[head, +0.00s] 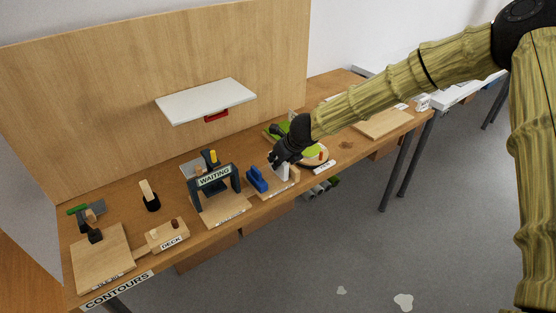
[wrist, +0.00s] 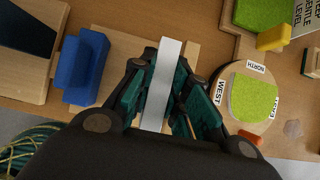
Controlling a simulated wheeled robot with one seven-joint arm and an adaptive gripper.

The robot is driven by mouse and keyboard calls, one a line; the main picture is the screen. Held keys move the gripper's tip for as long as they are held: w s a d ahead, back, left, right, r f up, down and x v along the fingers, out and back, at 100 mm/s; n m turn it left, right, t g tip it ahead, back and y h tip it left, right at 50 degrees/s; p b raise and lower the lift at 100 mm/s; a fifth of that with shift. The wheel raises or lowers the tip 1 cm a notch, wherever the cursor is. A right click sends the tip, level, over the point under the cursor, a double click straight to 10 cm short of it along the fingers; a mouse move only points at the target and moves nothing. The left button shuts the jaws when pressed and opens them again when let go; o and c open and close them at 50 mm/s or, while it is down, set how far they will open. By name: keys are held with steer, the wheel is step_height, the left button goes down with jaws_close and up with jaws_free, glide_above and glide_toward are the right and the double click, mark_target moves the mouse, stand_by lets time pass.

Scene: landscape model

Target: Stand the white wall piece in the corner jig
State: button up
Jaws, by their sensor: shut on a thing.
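The white wall piece (wrist: 166,70) is a narrow white strip between my gripper's fingers (wrist: 165,95) in the wrist view, and my gripper is shut on it. In the head view my gripper (head: 281,160) is over the table's front part, with the white piece (head: 285,172) below it. A blue stepped block (wrist: 84,68) stands on a pale wooden board just left of the gripper; it also shows in the head view (head: 257,180). I cannot tell for sure whether this is the corner jig. The white piece's lower end is hidden, so contact with the board is unclear.
A round board (wrist: 238,112) with a green patch and WEST and NORTH labels lies close to the right of the gripper. A dark WAITING frame (head: 214,180) stands farther left. A white shelf (head: 206,100) juts from the wooden back panel.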

steer(key=shift+f, duration=0.1)
steer(key=o, duration=0.8)
steer(key=shift+d, duration=0.1)
steer(key=shift+p+v, duration=1.7)
steer(key=shift+v, duration=1.8)
